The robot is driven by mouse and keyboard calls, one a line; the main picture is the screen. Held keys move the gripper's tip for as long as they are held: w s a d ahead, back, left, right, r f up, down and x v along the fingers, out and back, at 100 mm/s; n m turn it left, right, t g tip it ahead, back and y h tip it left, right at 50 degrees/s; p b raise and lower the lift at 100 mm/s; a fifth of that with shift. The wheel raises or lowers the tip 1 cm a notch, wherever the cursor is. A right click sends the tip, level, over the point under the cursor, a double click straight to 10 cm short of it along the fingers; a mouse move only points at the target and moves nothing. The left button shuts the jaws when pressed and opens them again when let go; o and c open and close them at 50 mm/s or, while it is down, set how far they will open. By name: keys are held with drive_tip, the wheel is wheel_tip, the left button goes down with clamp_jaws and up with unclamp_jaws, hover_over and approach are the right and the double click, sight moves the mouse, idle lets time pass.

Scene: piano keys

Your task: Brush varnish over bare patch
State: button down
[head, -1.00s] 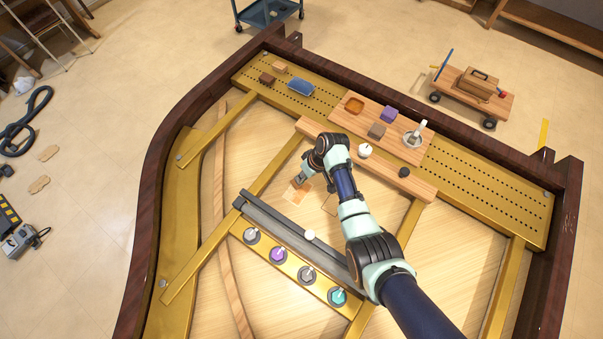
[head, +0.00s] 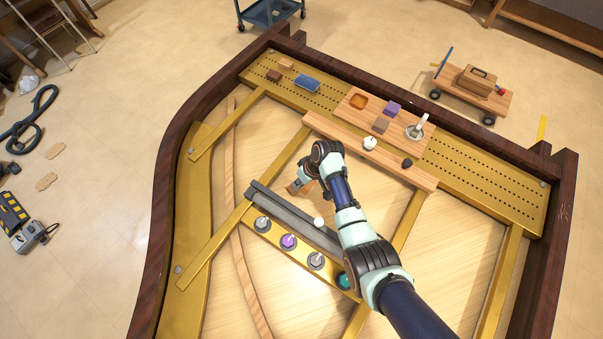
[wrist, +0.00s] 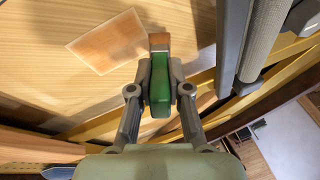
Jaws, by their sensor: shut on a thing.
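My gripper (wrist: 159,90) is shut on a green-handled brush (wrist: 160,78) with a brown-grey end, and it also shows in the head view (head: 298,187). In the wrist view, a pale-edged rectangular patch (wrist: 108,42) with a more orange middle lies on the wooden soundboard (wrist: 45,65). The brush end is just right of the patch. Whether it touches the wood, I cannot tell. In the head view, my gripper and arm hide most of the patch area. A dish with orange-brown contents (head: 358,101) sits on the wooden shelf board.
A dark grey bar (head: 290,215) lies close to my gripper. Gold struts cross the soundboard. The wooden board (head: 425,180) also holds a purple block (head: 392,109), a brown block (head: 381,124) and a white knob (head: 370,143).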

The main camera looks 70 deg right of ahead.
drive_tip(key=shift+d+r+p, duration=0.25)
drive_tip(key=shift+r+p, duration=0.1)
drive_tip(key=shift+r, duration=0.6)
wheel_tip(320, 180, up, 5)
drive_tip(key=p, duration=0.4)
drive_tip(key=shift+p, duration=0.4)
drive_tip(key=shift+w, duration=0.1)
